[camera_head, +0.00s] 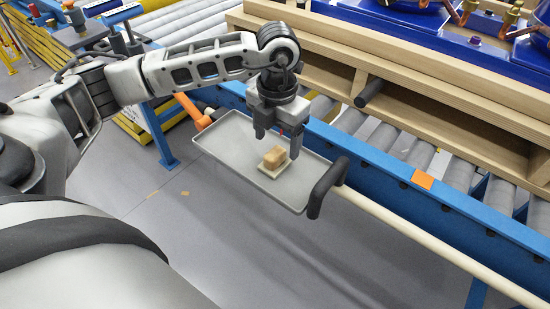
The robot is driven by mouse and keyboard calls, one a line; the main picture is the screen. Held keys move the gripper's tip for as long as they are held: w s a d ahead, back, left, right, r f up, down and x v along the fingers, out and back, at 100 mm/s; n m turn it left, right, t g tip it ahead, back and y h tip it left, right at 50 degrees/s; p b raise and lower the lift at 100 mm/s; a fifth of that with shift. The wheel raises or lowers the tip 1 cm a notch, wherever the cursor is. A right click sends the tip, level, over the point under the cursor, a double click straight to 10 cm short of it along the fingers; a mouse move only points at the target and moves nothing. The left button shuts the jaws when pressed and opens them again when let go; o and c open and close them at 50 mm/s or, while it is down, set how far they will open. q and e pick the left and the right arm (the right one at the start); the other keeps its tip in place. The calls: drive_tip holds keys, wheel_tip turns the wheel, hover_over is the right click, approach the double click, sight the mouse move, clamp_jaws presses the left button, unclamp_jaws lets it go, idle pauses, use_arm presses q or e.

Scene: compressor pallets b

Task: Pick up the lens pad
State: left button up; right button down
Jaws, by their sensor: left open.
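A small tan block (274,157) sits on a pale, flat square piece (272,170) in a grey tray; I cannot tell for sure which of the two is the lens pad. My left gripper (279,140) is open, pointing down just above the tan block, with one finger to each side. I cannot tell if the fingers touch it. My right gripper is not in view.
The grey tray (225,143) has low rims and a black handle (327,187) at its right end. Behind it runs a blue roller conveyor (390,170) with a wooden pallet (440,105) on it. A cream rail (430,245) extends right. Grey floor lies in front.

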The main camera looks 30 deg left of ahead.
sight(274, 154)
use_arm(q)
drive_tip(key=f, duration=0.3)
drive_tip(key=f+p, duration=0.1)
drive_tip(key=shift+s+a+f, duration=0.25)
drive_tip(key=shift+f, duration=0.6)
drive_tip(key=c, duration=1.1)
drive_tip(key=shift+c, duration=0.2)
drive_tip(key=shift+r, duration=0.1)
